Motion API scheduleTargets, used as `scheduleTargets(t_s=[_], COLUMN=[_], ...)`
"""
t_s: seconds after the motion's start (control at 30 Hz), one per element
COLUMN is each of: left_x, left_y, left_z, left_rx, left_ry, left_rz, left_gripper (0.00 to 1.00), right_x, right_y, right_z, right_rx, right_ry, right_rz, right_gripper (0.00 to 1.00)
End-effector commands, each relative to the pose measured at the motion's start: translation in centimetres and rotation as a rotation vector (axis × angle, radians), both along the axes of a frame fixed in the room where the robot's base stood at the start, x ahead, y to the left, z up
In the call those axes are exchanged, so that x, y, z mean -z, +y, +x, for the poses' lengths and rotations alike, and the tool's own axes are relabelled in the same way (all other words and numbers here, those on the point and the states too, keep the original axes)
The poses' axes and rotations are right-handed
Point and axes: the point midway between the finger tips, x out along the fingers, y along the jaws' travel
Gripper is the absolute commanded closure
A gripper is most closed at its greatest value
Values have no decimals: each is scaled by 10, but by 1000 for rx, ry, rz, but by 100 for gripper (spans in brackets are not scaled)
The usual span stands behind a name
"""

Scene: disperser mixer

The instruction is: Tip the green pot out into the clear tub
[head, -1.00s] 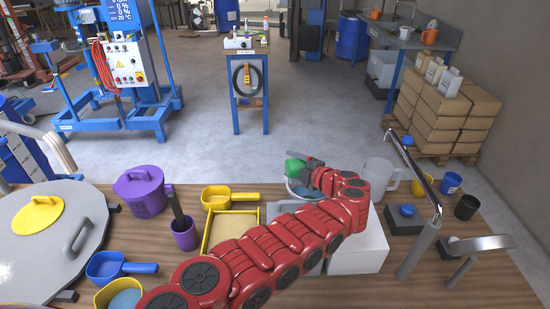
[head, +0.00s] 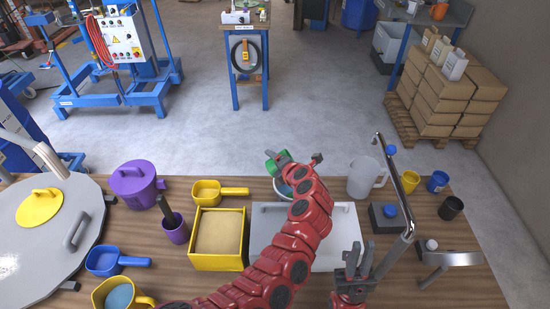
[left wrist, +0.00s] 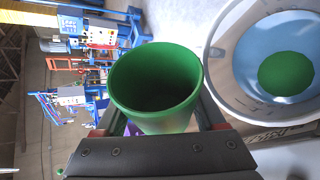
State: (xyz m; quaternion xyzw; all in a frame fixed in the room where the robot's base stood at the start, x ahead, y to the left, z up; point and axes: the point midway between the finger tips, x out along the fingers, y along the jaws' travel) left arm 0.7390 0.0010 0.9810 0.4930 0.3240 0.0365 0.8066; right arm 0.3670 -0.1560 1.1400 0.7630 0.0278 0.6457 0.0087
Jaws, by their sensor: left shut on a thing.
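My left gripper (left wrist: 160,125) is shut on the green pot (left wrist: 155,85), whose open mouth and dark green inside face the left wrist camera. I see no contents in the visible part of the inside. In the head view the green pot (head: 277,162) is tilted, just above and beside the clear tub (head: 284,190), which my left arm partly hides. In the left wrist view the clear tub (left wrist: 222,62) is to the right of the pot, with a round green patch on its blue contents. My right gripper (head: 359,252) is open and empty over the table's front.
A white board or box (head: 336,250) lies under my left arm. A purple pot (head: 133,187) stands left.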

Motion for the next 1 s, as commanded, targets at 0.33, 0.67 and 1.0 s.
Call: scheduleTargets(t_s=[0.33,0.67,1.0], left_x=[-15,-31,-33], left_y=[5,2,0], left_z=[0,0,1], left_rx=[-11,-6,1], left_ry=[-137,-231,-276], left_rz=[-507,-859,-1003], left_gripper=[92,92,92], right_x=[-27,-70,-110], right_y=[0,0,0], right_z=[0,0,0], right_rx=[0,0,0], right_ry=[0,0,0], right_rz=[0,0,0], right_gripper=[84,84,84])
